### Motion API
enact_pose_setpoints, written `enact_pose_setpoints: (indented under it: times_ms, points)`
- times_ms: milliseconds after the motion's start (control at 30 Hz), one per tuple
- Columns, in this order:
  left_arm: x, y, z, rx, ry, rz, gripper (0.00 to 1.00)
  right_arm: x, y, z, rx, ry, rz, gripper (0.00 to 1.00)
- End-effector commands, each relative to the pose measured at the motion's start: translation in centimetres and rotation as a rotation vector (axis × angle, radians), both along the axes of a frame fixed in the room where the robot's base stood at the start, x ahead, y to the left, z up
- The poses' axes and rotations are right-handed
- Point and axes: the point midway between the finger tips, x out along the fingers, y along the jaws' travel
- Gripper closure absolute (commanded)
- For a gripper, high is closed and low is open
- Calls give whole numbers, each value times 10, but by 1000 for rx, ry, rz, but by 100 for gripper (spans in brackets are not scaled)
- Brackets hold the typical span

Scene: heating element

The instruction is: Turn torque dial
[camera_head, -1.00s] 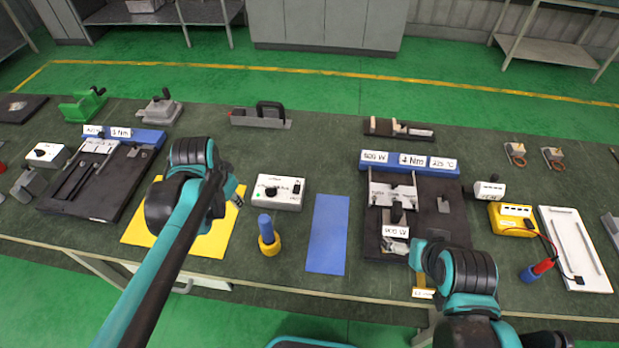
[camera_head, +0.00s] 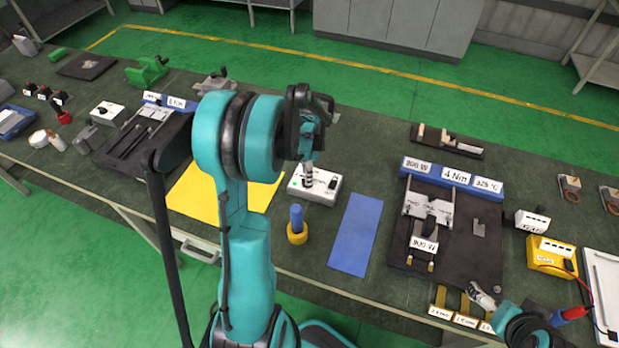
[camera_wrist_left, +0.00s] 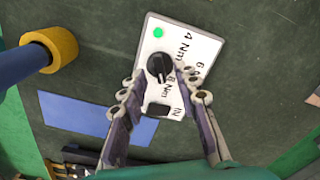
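The torque dial is a black knob (camera_wrist_left: 160,67) on a white box (camera_wrist_left: 180,48) marked 4 Nm, 6 and 8 Nm, with a green light. In the head view the box (camera_head: 326,190) lies on the table, and my left gripper (camera_head: 308,180) is right above it, hiding the knob. In the left wrist view my left gripper (camera_wrist_left: 160,88) is open, its two fingers apart, with the knob seen between and just beyond the tips. I cannot tell whether they touch it. My right gripper (camera_head: 483,294) is at the lower right, small and partly hidden; its opening is unclear.
A blue-and-yellow cylindrical tool (camera_head: 297,225) stands left of a blue mat (camera_head: 355,235); a yellow mat (camera_head: 195,190) is further left.

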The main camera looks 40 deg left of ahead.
Motion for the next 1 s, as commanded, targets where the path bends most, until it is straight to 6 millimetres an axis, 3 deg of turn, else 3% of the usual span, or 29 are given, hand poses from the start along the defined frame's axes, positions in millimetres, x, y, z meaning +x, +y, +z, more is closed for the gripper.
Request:
enact_pose_setpoints:
  times_ms: [167, 467, 567, 600, 1000]
  points:
    - [0, 0, -17, 0, 0, 0, 69, 0, 0, -5, 0, 0, 0, 0]
    - [0, 0, -19, 1, -1, 1, 69, 0, 0, -5, 0, 0, 0, 0]
    - [0, 0, -19, 1, -1, 1, 95, 0, 0, -5, 0, 0, 0, 0]
    - [0, 0, -19, 1, -1, 1, 100, 0, 0, -5, 0, 0, 0, 0]
    - [0, 0, -19, 1, -1, 30, 100, 0, 0, -6, 0, 0, 0, 0]
